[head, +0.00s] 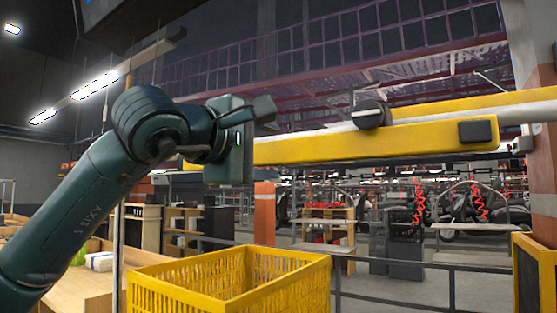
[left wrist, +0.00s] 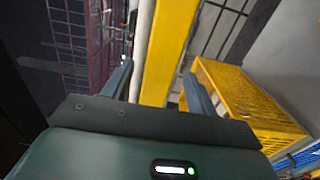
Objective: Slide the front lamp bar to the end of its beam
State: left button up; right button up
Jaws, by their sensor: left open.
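A yellow beam (head: 400,141) crosses the right half of the head view, with a pale bar (head: 427,119) along its top side. A dark round knob (head: 371,115) sits on this bar, and a dark block (head: 475,131) is at the beam's right end. I cannot tell for sure which part is the front lamp bar. My left gripper (head: 266,108) is open at the beam's left end, which it partly hides. In the left wrist view, the yellow beam (left wrist: 168,45) and pale bar (left wrist: 143,40) run between the open fingers (left wrist: 158,82); contact is unclear. My right gripper is out of view.
A yellow slatted crate (head: 235,280) stands below my left gripper; it also shows in the left wrist view (left wrist: 245,105). A wooden table (head: 90,270) is at left. A dark railing (head: 400,262) and an orange post (head: 264,213) stand behind.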

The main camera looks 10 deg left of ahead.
pick_arm(q)
jog(key=b+v, duration=0.1)
jog(key=v, duration=0.7)
jog(key=shift+s, duration=0.35)
jog(key=shift+a, duration=0.1)
